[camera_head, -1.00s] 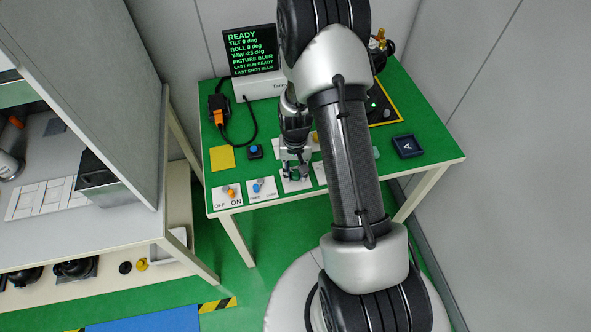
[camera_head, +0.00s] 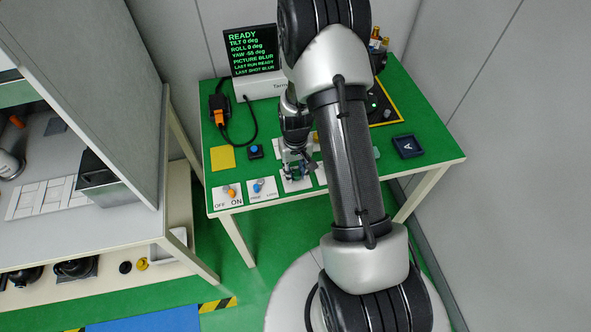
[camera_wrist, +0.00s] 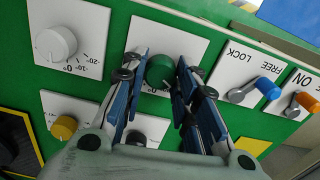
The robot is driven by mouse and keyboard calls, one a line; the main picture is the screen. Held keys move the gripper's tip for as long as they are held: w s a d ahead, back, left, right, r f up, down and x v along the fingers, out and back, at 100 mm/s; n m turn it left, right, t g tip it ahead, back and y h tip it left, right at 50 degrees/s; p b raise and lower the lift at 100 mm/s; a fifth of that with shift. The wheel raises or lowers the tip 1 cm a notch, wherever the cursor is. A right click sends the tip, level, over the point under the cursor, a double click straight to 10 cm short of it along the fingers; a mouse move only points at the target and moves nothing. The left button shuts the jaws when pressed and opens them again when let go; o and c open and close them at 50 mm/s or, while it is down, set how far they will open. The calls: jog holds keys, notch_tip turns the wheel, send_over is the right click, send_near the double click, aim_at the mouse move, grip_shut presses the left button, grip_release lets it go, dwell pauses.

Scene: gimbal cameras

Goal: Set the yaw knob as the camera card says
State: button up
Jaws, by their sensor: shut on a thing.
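My gripper (camera_wrist: 160,85) is shut on a green knob (camera_wrist: 160,70), with a finger on each side of it. The knob stands on a white plate (camera_wrist: 185,40); the fingers hide part of the plate's marks. In the head view my gripper (camera_head: 295,170) is at the front of the green table, and the knob is mostly hidden. The black screen (camera_head: 250,50) reads READY, tilt 0 deg, roll 0 deg, picture blur, and a yaw of about -55 deg in small print. A dark blue-framed card marked A (camera_head: 408,146) lies at the right; I cannot tell whether it is the camera card.
A white knob (camera_wrist: 55,44) and a yellow knob (camera_wrist: 64,127) are on nearby plates. The FREE/LOCK lever (camera_wrist: 265,85) and the ON/OFF lever (camera_wrist: 305,101) are on the other side. A yellow square (camera_head: 222,158) and a blue button (camera_head: 254,151) lie left of my gripper.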

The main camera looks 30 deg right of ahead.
jog(key=o, duration=1.1)
jog(key=shift+c, duration=0.2)
notch_tip(320, 180, up, 12)
notch_tip(320, 180, up, 8)
jog(key=t, duration=0.1)
send_over(295, 173)
jog(key=s+a, duration=0.1)
jog(key=a, duration=0.2)
jog(key=s+a+r+n+t, duration=0.1)
jog(key=s+a+r, duration=0.4)
jog(key=r, duration=0.4)
jog(key=s+a+r+t, duration=0.1)
jog(key=s+a+r, duration=0.1)
jog(key=s, duration=0.5)
jog(key=s+a+r+n+t, duration=0.1)
jog(key=s+a+r, duration=0.1)
jog(key=s+r, duration=0.3)
jog(key=shift+s+t, duration=0.3)
jog(key=shift+s, duration=0.75)
